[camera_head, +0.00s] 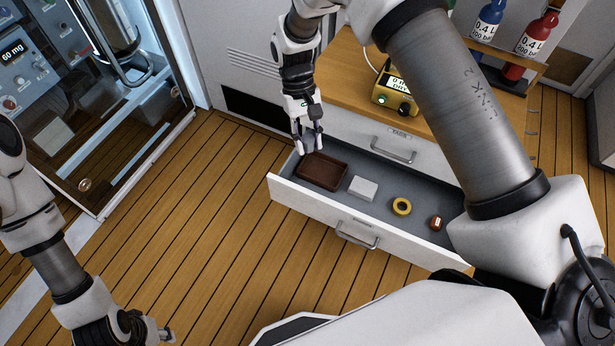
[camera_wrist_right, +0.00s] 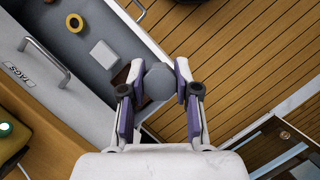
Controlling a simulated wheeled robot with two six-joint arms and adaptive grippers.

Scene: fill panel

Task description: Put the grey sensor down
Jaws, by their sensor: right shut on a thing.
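The grey sensor (camera_wrist_right: 158,80) is a dark grey rounded piece between the fingers of my right gripper (camera_wrist_right: 154,92) in the right wrist view. My right gripper is shut on it. In the head view this gripper (camera_head: 309,143) hangs over the left end of an open drawer (camera_head: 295,190), just above a brown tray (camera_head: 322,172). The sensor is largely hidden by the fingers there. The tray is partly hidden behind the gripper in the wrist view. My left gripper (camera_head: 163,334) is low at the bottom left, away from the drawer; its opening is unclear.
The drawer also holds a white block (camera_head: 363,188), a yellow ring (camera_head: 402,206) and a small red-brown item (camera_head: 436,223). A yellow device (camera_head: 396,92) stands on the wooden top behind. A glass-fronted cabinet (camera_head: 115,120) is at left. Wooden floor lies clear before the drawer.

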